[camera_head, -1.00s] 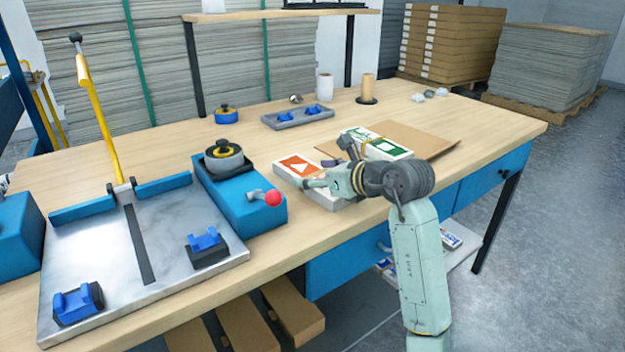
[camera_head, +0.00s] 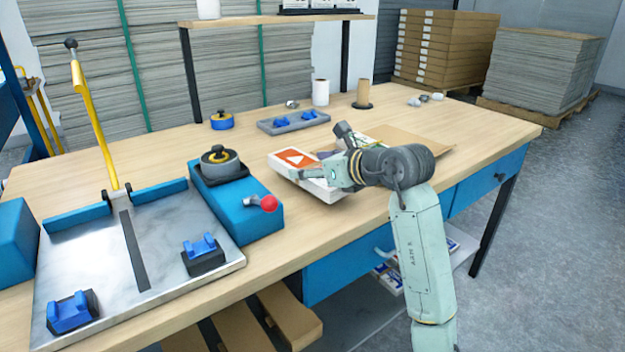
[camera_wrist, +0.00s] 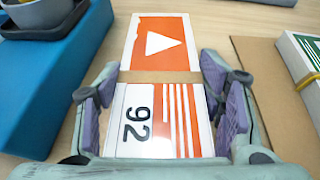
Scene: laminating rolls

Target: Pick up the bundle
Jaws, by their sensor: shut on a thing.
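The bundle (camera_head: 300,160) is a white stack with an orange top panel and a white triangle. It also shows in the wrist view (camera_wrist: 155,45), with a brown band across it and the number 92. My gripper (camera_head: 322,172) is shut on the bundle, with purple finger pads (camera_wrist: 160,115) on its two long sides. In the head view the bundle looks slightly tilted and appears a little above the table, though contact at its underside is hard to see. My gripper hides its right part.
A blue machine (camera_head: 240,205) with a red knob stands close on the left. A cardboard sheet (camera_head: 405,143) lies to the right, with a green-and-white stack (camera_wrist: 305,60) on it. A grey tray (camera_head: 292,122) stands behind.

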